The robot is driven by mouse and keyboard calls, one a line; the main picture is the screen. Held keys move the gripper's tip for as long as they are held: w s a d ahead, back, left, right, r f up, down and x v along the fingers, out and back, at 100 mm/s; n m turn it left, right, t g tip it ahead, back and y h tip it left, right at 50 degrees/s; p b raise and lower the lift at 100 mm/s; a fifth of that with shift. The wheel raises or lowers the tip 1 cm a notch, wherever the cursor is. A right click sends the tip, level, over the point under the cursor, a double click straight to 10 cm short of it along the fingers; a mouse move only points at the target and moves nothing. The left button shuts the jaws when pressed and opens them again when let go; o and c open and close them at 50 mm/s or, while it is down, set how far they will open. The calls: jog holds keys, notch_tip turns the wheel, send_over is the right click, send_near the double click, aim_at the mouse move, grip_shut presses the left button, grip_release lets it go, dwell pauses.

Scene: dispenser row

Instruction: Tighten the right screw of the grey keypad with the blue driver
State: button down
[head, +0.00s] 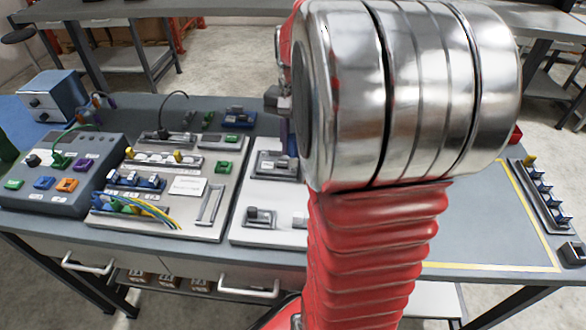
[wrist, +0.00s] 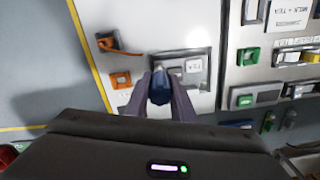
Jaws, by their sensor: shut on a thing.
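My gripper (wrist: 160,88) is shut on the blue driver (wrist: 160,93), seen nearly end-on between the two fingers in the wrist view. The driver is over the lower left part of a grey fixture, which I take as the grey keypad (wrist: 193,67), on a white board. Whether its tip touches a screw is hidden by the driver and fingers. No screw can be made out clearly. In the head view the grey keypad (head: 278,163) shows left of my arm, its right side covered by the arm.
Two orange parts (wrist: 121,80) sit on the same white board (wrist: 140,20) in the wrist view. A panel with cables (head: 140,212) and a grey box with coloured buttons (head: 85,200) stand left in the head view. The yellow-lined table area (head: 480,230) at right is mostly clear.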

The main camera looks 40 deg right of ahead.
jog(key=n, duration=0.6)
jog(key=shift+n, duration=1.1)
jog(key=n, duration=0.3)
jog(key=shift+n, duration=0.3)
jog(key=n, duration=0.8)
jog(key=shift+f+n, duration=0.1)
jog(key=shift+n, duration=0.3)
jog(key=shift+f+n, duration=0.25)
jog(key=shift+n, duration=0.75)
